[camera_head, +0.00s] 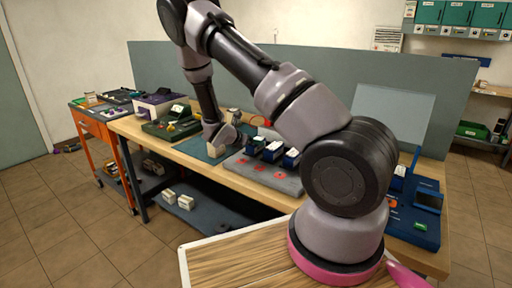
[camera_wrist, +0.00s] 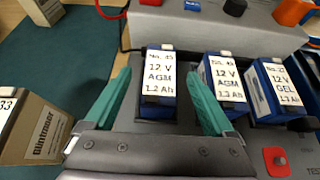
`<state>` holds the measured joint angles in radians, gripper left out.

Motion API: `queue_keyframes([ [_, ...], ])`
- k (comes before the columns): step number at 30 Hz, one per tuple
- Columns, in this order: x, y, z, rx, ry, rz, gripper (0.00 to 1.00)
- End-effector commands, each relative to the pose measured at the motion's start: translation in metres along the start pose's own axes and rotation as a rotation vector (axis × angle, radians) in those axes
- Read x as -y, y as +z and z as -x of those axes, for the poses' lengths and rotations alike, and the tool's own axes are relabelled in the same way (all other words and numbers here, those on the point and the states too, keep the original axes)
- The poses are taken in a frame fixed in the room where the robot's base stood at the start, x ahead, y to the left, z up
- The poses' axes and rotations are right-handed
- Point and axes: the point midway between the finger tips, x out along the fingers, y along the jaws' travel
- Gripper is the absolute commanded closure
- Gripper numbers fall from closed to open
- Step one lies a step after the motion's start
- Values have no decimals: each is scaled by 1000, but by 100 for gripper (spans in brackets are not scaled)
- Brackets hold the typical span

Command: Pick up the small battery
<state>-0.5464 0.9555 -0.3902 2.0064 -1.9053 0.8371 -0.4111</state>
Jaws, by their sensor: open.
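Three blue batteries with white labels stand in a row on a grey test unit. In the wrist view the left battery (camera_wrist: 160,85) reads 12 V AGM 1.2 Ah, the middle battery (camera_wrist: 224,82) also reads AGM, and the right battery (camera_wrist: 282,90) reads GEL. They look alike in size; I cannot tell which is meant by small. My gripper (camera_wrist: 158,76) is open, its teal fingers apart with the left battery showing between them. I cannot tell how far above it they are. In the head view the batteries (camera_head: 272,151) are right of my wrist, and the fingers are hidden.
The grey test unit (camera_head: 265,173) has red pads in front of the batteries. A green tray (camera_head: 165,132) lies farther left on the bench.

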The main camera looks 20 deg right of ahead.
Motion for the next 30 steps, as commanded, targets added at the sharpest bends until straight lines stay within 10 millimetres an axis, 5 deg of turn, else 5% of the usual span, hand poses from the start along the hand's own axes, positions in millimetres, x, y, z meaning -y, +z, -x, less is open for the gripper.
queue_keyframes([
  [6, 0, 2, -30, 0, -1, 1, 11],
  [12, 0, 2, -31, 0, 0, 0, 11],
  [13, 0, 2, -31, 0, 0, 0, 15],
  [20, 0, 2, -31, 0, 0, 0, 100],
  [30, 0, 3, -30, 2, 0, -2, 100],
])
